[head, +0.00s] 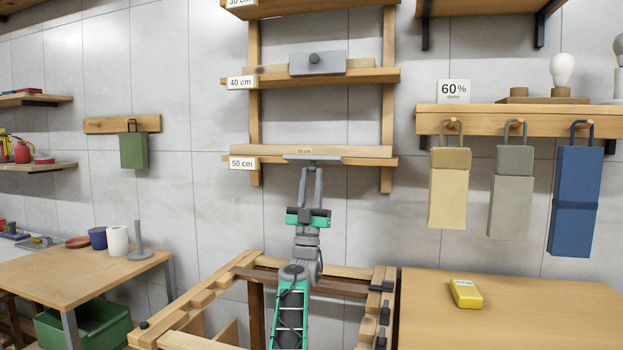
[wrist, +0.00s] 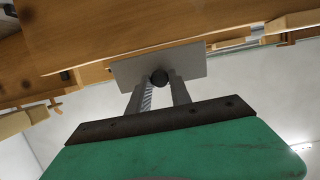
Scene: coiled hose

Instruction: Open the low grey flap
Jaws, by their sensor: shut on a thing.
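The low grey flap (head: 300,157) is at the 50 cm shelf in the head view, showing only as a thin, nearly edge-on grey strip, so it looks swung up from upright. In the wrist view the flap (wrist: 190,65) is a flat grey plate with a dark round knob (wrist: 159,77). My gripper (head: 311,170) reaches up to the flap from below. Its two fingers (wrist: 159,86) are shut on the knob, one on each side. The knob is hidden in the head view.
A similar upper grey flap (head: 330,64) with a dark knob stands upright at the 40 cm shelf (head: 360,77). Wooden posts flank the shelves. Hanging bags (head: 450,195) are on the right. A wooden frame (head: 235,270) surrounds my arm below.

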